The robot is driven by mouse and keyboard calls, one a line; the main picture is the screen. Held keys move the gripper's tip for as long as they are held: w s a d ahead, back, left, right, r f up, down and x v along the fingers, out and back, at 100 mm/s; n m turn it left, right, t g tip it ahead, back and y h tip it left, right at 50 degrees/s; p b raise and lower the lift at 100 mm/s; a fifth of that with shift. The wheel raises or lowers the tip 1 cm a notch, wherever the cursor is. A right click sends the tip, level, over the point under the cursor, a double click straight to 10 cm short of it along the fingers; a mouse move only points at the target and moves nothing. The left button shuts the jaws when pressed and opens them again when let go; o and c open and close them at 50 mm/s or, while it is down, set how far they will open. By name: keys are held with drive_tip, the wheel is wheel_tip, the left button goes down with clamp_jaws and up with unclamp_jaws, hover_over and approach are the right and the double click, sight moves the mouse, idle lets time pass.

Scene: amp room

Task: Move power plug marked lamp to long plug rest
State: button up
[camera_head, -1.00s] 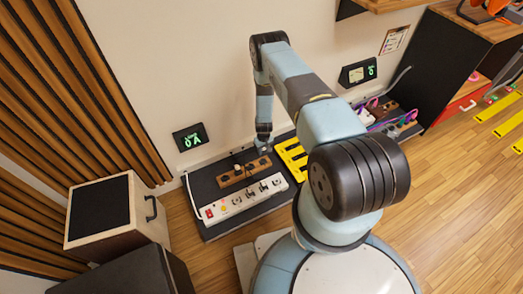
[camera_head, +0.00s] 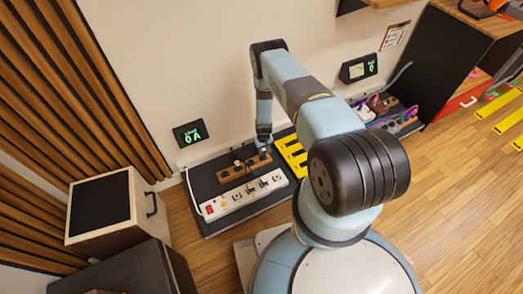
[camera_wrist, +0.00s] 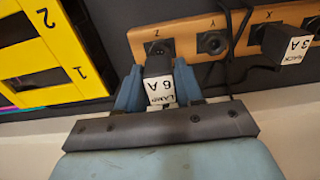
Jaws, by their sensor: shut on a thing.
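The plug marked LAMP 6 A (camera_wrist: 160,90) is dark with a white label. My gripper (camera_wrist: 158,92) is shut on it, one blue finger on each side. The plug's far end is at the Z position of a long wooden plug rest (camera_wrist: 187,45); I cannot tell whether it is fully seated. In the head view, the wooden rest (camera_head: 235,173) lies on a dark board behind a white power strip, and my gripper (camera_head: 264,147) is over its right end. The plug is too small to make out there.
A plug marked 3 A (camera_wrist: 288,44) stands at the rest's X; the hole between is empty. A yellow numbered holder (camera_wrist: 45,55) is close beside my gripper. The white power strip (camera_head: 215,207) lies in front, and a meter (camera_head: 190,134) reads 0 A.

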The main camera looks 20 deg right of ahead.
drive_tip(key=shift+f, duration=1.7)
drive_tip(key=o, duration=1.1)
drive_tip(key=shift+o, duration=0.2)
drive_tip(key=shift+r, duration=0.45)
wheel_tip(320, 180, up, 13)
drive_tip(key=shift+f, duration=0.15)
